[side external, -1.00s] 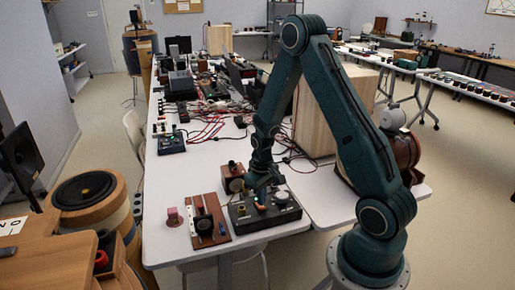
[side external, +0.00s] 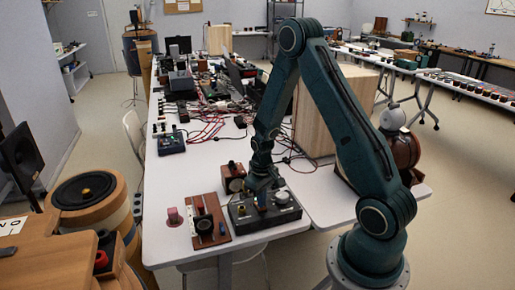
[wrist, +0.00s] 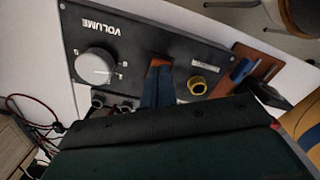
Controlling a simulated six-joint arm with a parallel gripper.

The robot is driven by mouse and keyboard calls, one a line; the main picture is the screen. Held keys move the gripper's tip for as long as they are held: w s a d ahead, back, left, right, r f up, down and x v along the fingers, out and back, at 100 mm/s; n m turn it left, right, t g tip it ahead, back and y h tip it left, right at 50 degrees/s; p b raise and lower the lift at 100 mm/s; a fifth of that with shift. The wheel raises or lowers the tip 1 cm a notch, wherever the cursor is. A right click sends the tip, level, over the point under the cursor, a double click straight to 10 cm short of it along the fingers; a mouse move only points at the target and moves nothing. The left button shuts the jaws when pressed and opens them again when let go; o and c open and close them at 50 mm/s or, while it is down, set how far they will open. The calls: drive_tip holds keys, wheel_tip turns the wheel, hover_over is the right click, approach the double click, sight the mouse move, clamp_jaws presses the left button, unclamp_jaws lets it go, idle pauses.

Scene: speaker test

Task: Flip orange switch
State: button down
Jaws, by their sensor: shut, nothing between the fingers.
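The dark control box (side external: 244,223) stands near the table's front edge. In the wrist view its face (wrist: 130,50) carries a white VOLUME knob (wrist: 96,66) and a yellow ring (wrist: 197,86). My gripper (side external: 262,205) is over the middle of the box, pointing down, shut and empty. In the wrist view its blue fingers (wrist: 157,82) lie between the knob and the ring. The orange-brown switch (wrist: 158,61) shows just beyond the fingertips, partly covered by them. Whether they touch it, I cannot tell. In the side view I cannot make out the switch.
A brown wooden board (side external: 207,217) with a black part and a blue lever (wrist: 241,70) stands beside the box. A small pink-topped block (side external: 174,217) is further left. A wooden box (side external: 235,177) sits behind. Red cables (side external: 208,130) and a tall wooden cabinet (side external: 318,118) are further back.

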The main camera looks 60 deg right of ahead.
drive_tip(key=shift+f, duration=0.45)
idle(0.5)
drive_tip(key=shift+r, duration=3.5)
drive_tip(key=shift+r, duration=0.1)
drive_tip(key=s+a+r+n+t, duration=0.1)
drive_tip(key=a+r, duration=0.3)
drive_tip(key=r, duration=0.4)
drive_tip(key=s+a+r+t, duration=0.2)
drive_tip(key=a+r, duration=0.3)
drive_tip(key=r, duration=0.3)
drive_tip(key=s+a+r+n+t, duration=0.2)
drive_tip(key=s+a+r, duration=0.5)
drive_tip(key=s, duration=0.5)
drive_tip(key=shift+a+r+t, duration=0.3)
drive_tip(key=shift+a+r, duration=0.05)
drive_tip(key=shift+r, duration=0.35)
